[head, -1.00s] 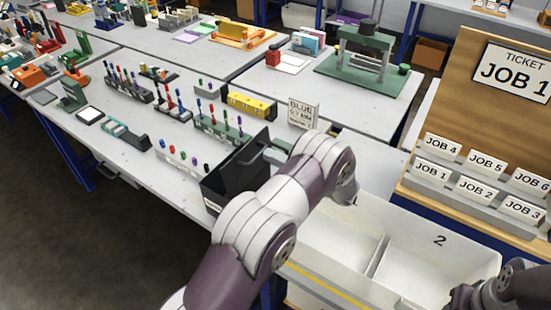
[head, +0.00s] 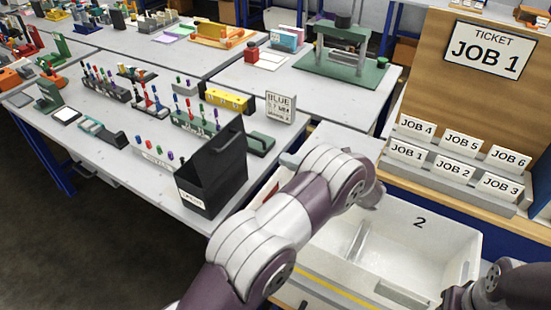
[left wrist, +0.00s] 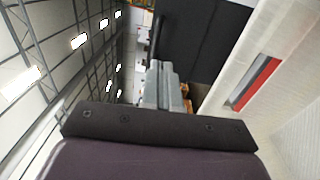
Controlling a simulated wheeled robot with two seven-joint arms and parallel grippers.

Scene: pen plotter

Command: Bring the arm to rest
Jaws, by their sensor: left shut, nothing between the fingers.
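My left arm reaches up from the bottom of the head view and bends over the white bins. My left gripper (head: 289,160) is mostly hidden behind that arm, right of the black caddy (head: 212,172). In the left wrist view its two grey fingers (left wrist: 165,82) are together with nothing between them. The caddy's dark wall (left wrist: 205,42) rises beyond them there. Part of my right arm shows at the lower right of the head view; its gripper cannot be made out.
White bins (head: 440,250), one marked 2, lie beneath my left arm. A red item (left wrist: 257,82) lies by a white wall in the left wrist view. A job-ticket board (head: 440,60) stands at the right.

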